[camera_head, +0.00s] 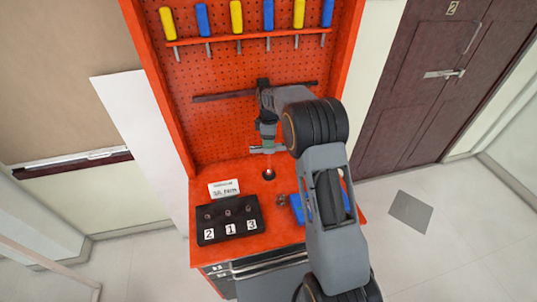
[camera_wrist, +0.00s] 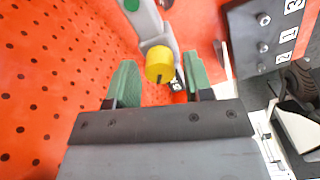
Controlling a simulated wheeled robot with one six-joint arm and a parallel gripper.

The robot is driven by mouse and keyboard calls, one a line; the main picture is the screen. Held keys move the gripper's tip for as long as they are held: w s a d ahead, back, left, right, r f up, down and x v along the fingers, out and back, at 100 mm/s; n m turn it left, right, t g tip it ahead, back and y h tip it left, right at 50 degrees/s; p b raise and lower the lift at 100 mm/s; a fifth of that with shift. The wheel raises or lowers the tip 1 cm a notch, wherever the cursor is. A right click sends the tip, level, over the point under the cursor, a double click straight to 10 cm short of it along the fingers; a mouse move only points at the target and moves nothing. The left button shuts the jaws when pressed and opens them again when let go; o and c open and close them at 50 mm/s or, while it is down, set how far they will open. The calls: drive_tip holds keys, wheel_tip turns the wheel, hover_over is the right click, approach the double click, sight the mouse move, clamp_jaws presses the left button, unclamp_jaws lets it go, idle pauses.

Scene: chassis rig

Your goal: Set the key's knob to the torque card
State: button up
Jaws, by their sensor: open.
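In the wrist view the key shows as a grey body (camera_wrist: 150,25) with a yellow knob (camera_wrist: 160,63) at its near end. The knob has a small dark mark on its lower edge. My gripper (camera_wrist: 160,80) is open, with one green finger on each side of the knob and gaps showing. I cannot tell whether the knob is fully between the fingertips. In the head view my gripper (camera_head: 264,149) is above the red bench, pointing down, and hides the knob. The white torque card (camera_head: 224,188) stands behind the black block; its print is too blurred to read surely.
The black block (camera_head: 229,219) carries numbers 2, 1, 3 and several metal pieces; it also shows in the wrist view (camera_wrist: 262,35). A blue tray (camera_head: 298,208) lies partly behind my arm. Yellow and blue screwdrivers hang on the red pegboard (camera_head: 240,130) behind.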

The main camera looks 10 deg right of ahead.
drive_tip(key=shift+r+p, duration=1.9)
drive_tip(key=shift+r, duration=1.05)
drive_tip(key=shift+f+m, duration=0.3)
drive_tip(key=shift+m, duration=0.7)
drive_tip(key=shift+s+f+m, duration=0.7)
drive_tip(key=shift+s+f, duration=0.05)
drive_tip(key=shift+f, duration=0.05)
drive_tip(key=s+r+m+t+b, duration=0.1)
drive_tip(key=s+r+m, duration=0.2)
drive_tip(key=s, duration=0.6)
drive_tip(key=s+r+m+t+b, duration=0.1)
drive_tip(key=s+r+m, duration=0.3)
drive_tip(key=s, duration=0.6)
drive_tip(key=s+r+m+t+b, duration=0.1)
drive_tip(key=s+r+m+t, duration=0.1)
drive_tip(key=s, duration=0.7)
drive_tip(key=shift+s+r+m+t, duration=0.25)
drive_tip(key=shift+r+m+t, duration=0.15)
drive_tip(key=shift+r+m, duration=0.7)
